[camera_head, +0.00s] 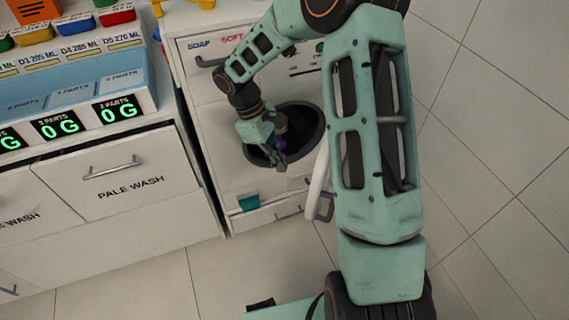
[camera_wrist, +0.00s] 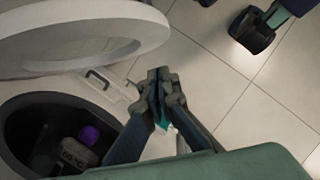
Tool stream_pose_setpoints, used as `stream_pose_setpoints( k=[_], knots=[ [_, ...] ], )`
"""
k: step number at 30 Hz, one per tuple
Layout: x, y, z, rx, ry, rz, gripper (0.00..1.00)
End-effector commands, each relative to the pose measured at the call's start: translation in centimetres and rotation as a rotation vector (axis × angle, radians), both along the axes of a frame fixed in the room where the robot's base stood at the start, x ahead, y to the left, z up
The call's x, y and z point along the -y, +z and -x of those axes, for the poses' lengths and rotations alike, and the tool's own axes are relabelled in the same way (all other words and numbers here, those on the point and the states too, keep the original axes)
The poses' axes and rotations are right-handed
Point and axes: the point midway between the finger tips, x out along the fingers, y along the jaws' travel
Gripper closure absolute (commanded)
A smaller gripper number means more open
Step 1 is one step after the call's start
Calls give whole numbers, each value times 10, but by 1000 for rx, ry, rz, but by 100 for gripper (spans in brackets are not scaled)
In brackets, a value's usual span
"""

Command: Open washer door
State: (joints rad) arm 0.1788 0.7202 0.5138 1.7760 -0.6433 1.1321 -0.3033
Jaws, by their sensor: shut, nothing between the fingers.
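The white washer (camera_head: 215,110) stands in the middle of the head view. Its round door (camera_head: 318,178) is swung out to the right of the dark drum opening (camera_head: 312,122) and shows nearly edge-on. In the wrist view the door ring (camera_wrist: 152,32) fills the upper left, with the drum opening (camera_wrist: 25,110) below it. My gripper (camera_head: 280,163) is in front of the opening, left of the door. Its fingertips (camera_wrist: 158,76) are together in the wrist view, with nothing held and a gap to the door ring. My arm covers part of the washer.
A purple-capped bottle (camera_wrist: 75,148) is inside the drum. A teal piece (camera_head: 249,202) is low on the washer front, beside a lower handle (camera_head: 289,213). A drawer cabinet marked PALE WASH (camera_head: 125,170) stands left. Tiled floor (camera_head: 490,200) is open at right.

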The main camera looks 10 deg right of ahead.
Motion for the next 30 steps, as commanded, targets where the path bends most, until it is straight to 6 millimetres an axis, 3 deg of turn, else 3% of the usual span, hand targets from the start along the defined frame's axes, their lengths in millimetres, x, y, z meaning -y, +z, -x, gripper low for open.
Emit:
stream_pose_setpoints(
  k=[10, 18, 30],
  knots=[
    [24, -72, 17, -5, -1, -2, 100],
    [51, -66, 35, 0, -1, 0, 100],
    [55, -66, 37, 0, 1, 0, 100]
  ],
)
